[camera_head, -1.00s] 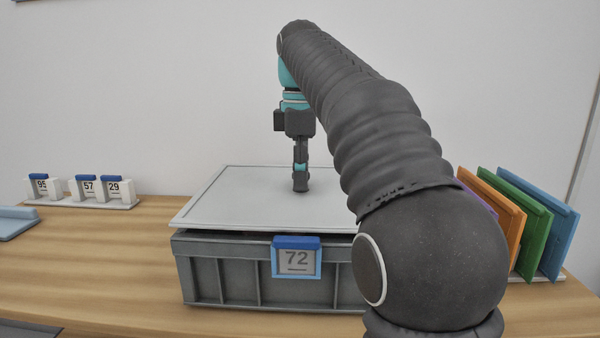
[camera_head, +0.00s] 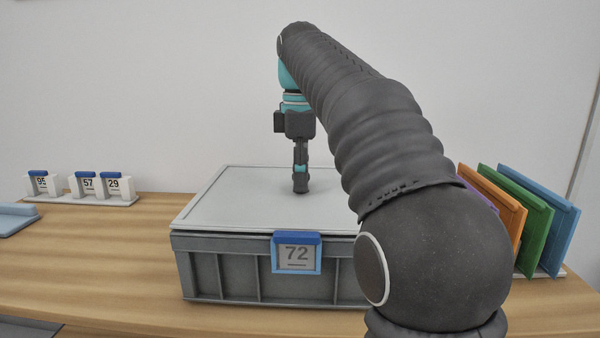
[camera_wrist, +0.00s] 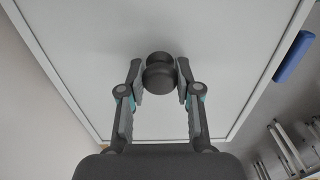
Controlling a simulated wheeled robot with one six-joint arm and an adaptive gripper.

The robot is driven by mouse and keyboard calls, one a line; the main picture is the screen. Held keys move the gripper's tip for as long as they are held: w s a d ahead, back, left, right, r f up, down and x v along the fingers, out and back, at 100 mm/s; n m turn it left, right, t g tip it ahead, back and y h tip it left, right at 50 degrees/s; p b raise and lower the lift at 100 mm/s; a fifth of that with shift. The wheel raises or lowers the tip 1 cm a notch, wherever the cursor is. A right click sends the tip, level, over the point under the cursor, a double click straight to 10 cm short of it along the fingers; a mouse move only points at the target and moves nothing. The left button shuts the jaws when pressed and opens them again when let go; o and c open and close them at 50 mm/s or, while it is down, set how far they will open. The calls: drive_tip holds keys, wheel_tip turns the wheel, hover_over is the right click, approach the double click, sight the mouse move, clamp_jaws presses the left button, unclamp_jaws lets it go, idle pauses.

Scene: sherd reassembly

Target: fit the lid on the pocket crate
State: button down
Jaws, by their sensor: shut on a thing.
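The grey crate (camera_head: 225,270) stands on the wooden table with a blue-framed tag reading 72 (camera_head: 296,254) on its front. The pale grey lid (camera_head: 235,200) lies over the crate top, its front edge close along the rim. Only a thin dark line shows between them at the front; the back and right front corner are hidden. My gripper (camera_head: 300,184) points straight down at the middle of the lid. In the wrist view its fingers close on the dark round knob (camera_wrist: 159,76) of the lid (camera_wrist: 90,50).
At right, purple, orange (camera_head: 495,205), green (camera_head: 520,220) and blue panels (camera_head: 550,232) stand upright in a row, partly behind my arm. At left, a white stand (camera_head: 95,202) holds tags 57 and 29, beside tag 95 (camera_head: 41,184).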

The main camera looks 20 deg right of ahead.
drive_tip(key=shift+f, duration=0.2)
drive_tip(key=c, duration=0.7)
unclamp_jaws()
